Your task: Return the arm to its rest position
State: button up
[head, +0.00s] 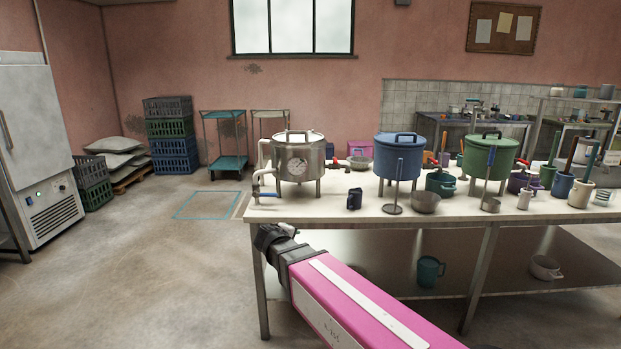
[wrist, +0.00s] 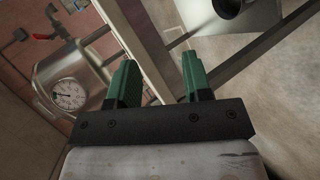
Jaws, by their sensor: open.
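My arm, pink with a white strip, reaches from the bottom right of the head view toward the table's front left corner. Its dark end stands in front of the table's edge, below the tabletop. The fingers are hard to make out in the head view. In the wrist view my gripper (wrist: 158,85) shows two green fingers spread apart with nothing between them. Beyond them are the table's metal frame and the floor. The steel vessel with a round gauge (wrist: 68,95) is at the left of the wrist view, apart from the fingers.
The long table (head: 330,212) carries a steel cooker (head: 300,165), a blue pot (head: 396,160), a green pot (head: 489,160) and several mugs and tools. A lower shelf holds a teal mug (head: 428,270) and a pale pot (head: 545,267). The floor at left is open, with a blue outline (head: 207,205).

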jog(key=s+d+f+m+g+y, duration=0.1)
jog(key=s+d+f+m+g, duration=0.2)
jog(key=s+d+f, duration=0.2)
jog(key=s+d+f+m+g+y, duration=0.2)
jog(key=s+d+f+m+g, duration=0.2)
jog(key=d, duration=0.8)
jog(key=s+d+f+m+g+y, duration=0.1)
jog(key=s+d+f+m+g, duration=0.3)
jog(key=s+d+f, duration=0.2)
jog(key=d+f, duration=0.1)
jog(key=d, duration=0.1)
jog(key=shift+d+f+y, duration=0.2)
jog(key=shift+d+y, duration=0.1)
jog(key=shift+y, duration=0.1)
jog(key=shift+c, duration=0.3)
dwell(0.5)
